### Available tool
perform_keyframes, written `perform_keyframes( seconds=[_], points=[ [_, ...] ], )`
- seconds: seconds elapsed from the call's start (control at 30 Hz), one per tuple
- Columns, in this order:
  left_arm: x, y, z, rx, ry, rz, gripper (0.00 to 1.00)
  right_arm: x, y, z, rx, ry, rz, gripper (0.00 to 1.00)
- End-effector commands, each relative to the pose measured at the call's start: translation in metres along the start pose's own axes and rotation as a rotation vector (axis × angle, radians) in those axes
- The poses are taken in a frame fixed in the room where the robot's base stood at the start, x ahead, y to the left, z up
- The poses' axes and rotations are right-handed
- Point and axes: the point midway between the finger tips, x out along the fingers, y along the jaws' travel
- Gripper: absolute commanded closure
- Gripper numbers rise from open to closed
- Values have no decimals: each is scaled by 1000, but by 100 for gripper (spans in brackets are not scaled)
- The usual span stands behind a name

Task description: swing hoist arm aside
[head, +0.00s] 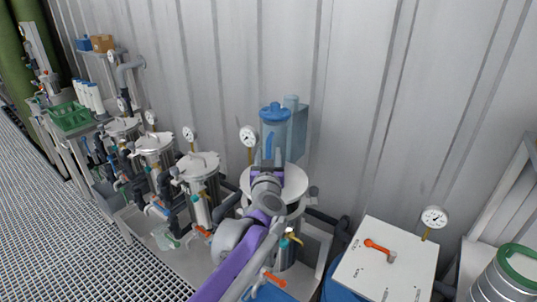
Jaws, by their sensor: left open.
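My left arm comes up from the bottom edge in purple and grey. Its open gripper (268,158) is over the white round lid (296,184) of the nearest membrane vessel, in front of a blue canister (274,118) by the wall. The gripper's fingers overlap the canister in the picture, and I cannot tell whether they touch anything. The arm and gripper hide the middle of the lid and part of the vessel's body. I cannot make out a hoist arm for certain; it may be hidden behind my gripper. My right gripper is not in view.
More lidded vessels (199,167) with gauges, valves and hoses stand in a row to the left. A white panel (367,284) with an orange handle (380,250) and a steel drum (507,278) are at the right. A corrugated wall (345,110) closes the back; grating floor (75,215) is clear.

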Motion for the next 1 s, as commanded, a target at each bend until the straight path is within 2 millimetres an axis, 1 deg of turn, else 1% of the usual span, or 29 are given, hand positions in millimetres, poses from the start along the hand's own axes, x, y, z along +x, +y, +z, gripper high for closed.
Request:
perform_keyframes(
  seconds=[0.23, 0.27, 0.3, 0.37, 0.5, 0.53, 1.0],
  points=[
    [1, 0, 0, 0, 0, 1, 50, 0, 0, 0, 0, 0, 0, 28],
    [1, 0, 0, 0, 0, 1, 54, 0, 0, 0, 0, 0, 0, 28],
    [1, 0, 0, 0, 0, 1, 61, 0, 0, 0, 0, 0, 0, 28],
    [1, 0, 0, 0, 0, 1, 72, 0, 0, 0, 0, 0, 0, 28],
    [0, 0, 0, 0, 0, 1, 97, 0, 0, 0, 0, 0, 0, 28],
    [0, 0, 0, 0, 0, 1, 100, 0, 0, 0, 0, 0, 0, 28],
    [0, 0, 0, 1, 0, 1, 100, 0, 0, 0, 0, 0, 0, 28]
  ],
)
